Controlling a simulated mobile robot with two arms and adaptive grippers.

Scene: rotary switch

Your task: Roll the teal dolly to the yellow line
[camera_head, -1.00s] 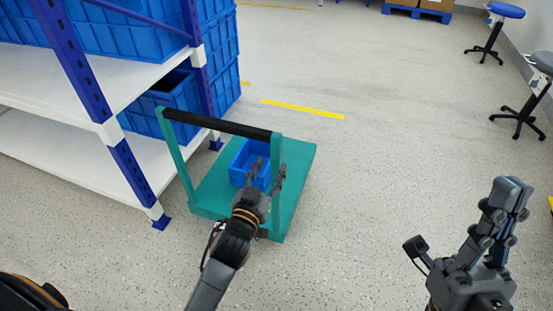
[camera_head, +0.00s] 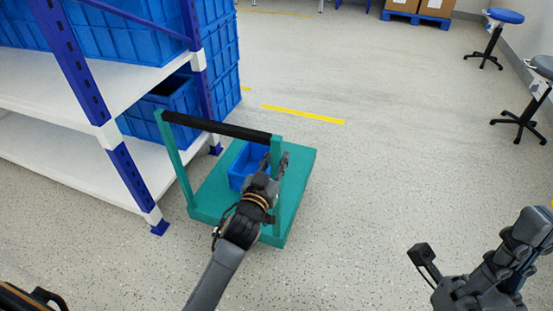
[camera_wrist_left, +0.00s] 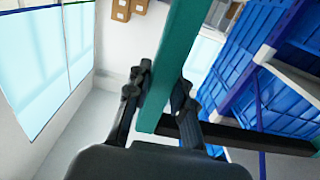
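The teal dolly (camera_head: 300,178) stands on the floor beside the shelf, its upright handle frame with a black crossbar (camera_head: 222,126) on the side nearer me. A blue bin (camera_head: 240,165) rides on its deck. The yellow line (camera_head: 303,114) lies on the floor beyond the dolly, with bare floor between. My left gripper (camera_head: 276,164) has its fingers on both sides of the handle's right post, close against it. The left wrist view shows the teal post (camera_wrist_left: 178,65) between the fingers. My right gripper (camera_head: 532,232) is at the lower right, away from the dolly, its finger opening unclear.
A white shelf rack with blue uprights (camera_head: 130,178) and blue bins stands close to the dolly's left. Two stools, one with a blue seat (camera_head: 506,14), are at the right. A blue pallet with boxes (camera_head: 416,18) is far back. The middle floor is open.

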